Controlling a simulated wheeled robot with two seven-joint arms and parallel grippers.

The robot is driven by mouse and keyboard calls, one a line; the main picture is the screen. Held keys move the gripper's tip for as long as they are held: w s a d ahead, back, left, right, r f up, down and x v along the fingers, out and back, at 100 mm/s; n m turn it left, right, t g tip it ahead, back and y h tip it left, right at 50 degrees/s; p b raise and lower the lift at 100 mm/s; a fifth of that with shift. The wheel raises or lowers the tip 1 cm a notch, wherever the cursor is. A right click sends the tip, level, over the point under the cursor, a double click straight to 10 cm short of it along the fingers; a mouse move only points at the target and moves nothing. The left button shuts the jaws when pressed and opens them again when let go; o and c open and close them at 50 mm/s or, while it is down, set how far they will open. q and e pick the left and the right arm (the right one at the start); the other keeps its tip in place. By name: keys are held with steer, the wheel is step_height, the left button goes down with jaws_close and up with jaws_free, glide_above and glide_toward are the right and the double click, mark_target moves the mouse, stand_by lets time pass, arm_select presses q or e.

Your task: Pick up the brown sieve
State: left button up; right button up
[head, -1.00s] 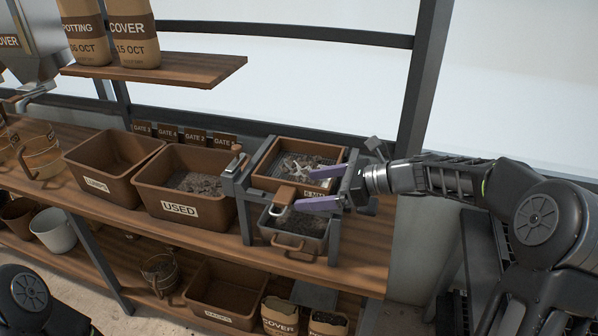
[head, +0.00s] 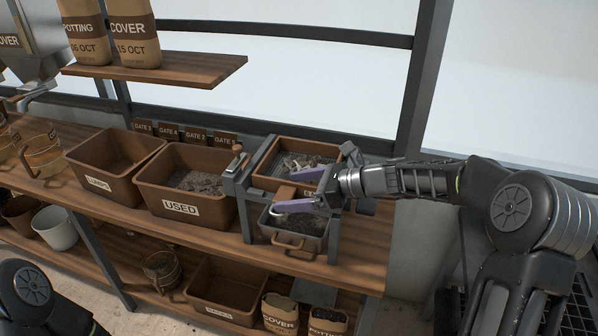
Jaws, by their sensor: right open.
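The brown sieve (head: 267,182) is a square brown frame with lumpy material in it. It sits on a grey stand at the right end of the bench. A brown handle block (head: 285,193) juts from its front. My right gripper (head: 291,190) comes in from the right with its purple fingers apart, one on each side of the handle block. Whether the fingers touch it cannot be told. The gripper and wrist hide the sieve's right part. My left gripper is out of view.
A bin of soil with a brown handle (head: 294,241) sits in the stand below the sieve. A dark upright post (head: 425,80) rises behind my right arm.

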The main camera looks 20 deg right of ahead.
steer(key=shift+c, duration=0.5)
steer(key=c, duration=1.7)
step_height(320, 180, up, 10)
steer(key=shift+r+b, duration=0.1)
steer(key=shift+b, duration=0.3)
